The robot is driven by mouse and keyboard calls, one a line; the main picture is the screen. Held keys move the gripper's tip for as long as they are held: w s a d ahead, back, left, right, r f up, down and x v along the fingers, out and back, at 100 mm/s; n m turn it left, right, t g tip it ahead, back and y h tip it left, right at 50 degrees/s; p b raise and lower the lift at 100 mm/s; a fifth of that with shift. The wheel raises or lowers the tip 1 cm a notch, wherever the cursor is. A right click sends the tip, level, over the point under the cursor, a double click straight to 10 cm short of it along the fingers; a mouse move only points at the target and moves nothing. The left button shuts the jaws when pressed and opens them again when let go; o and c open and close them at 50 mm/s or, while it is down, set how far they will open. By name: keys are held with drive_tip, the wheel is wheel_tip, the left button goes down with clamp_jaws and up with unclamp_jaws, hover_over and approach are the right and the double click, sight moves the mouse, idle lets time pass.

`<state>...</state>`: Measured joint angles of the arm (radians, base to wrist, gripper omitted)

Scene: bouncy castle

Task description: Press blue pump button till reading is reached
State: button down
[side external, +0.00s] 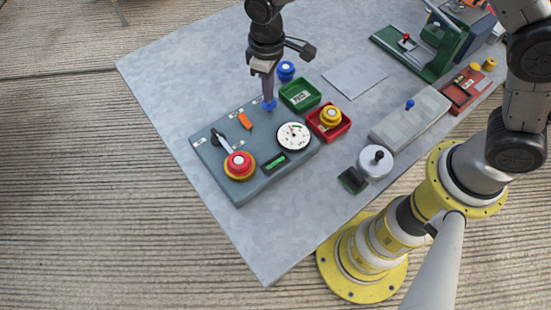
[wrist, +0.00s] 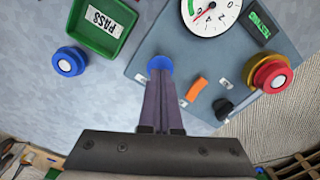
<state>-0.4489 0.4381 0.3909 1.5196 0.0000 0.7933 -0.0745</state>
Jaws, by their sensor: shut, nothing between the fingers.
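The blue pump button (side external: 269,105) sits at the far corner of the grey-blue control panel (side external: 215,160). It also shows in the wrist view (wrist: 160,63). My gripper (side external: 268,97) is shut and empty, pointing down, with its fingertips (wrist: 161,76) right at the button and partly covering it. I cannot tell whether they touch or press it. The round white gauge (side external: 294,136) is on the panel, cut off at the top of the wrist view (wrist: 212,12), with a green arc on its dial. Its exact reading is too small to tell.
The panel also carries an orange switch (side external: 245,121), a black-handled lever (side external: 218,135), a red button (side external: 240,162) on a yellow base and a green-lit display (side external: 276,165). Beside it stand a green PASS tray (side external: 290,105), a red tray (side external: 344,124) and a loose blue knob (side external: 286,70).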

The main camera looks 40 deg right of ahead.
drive_tip(key=shift+r, duration=1.8)
idle(0.5)
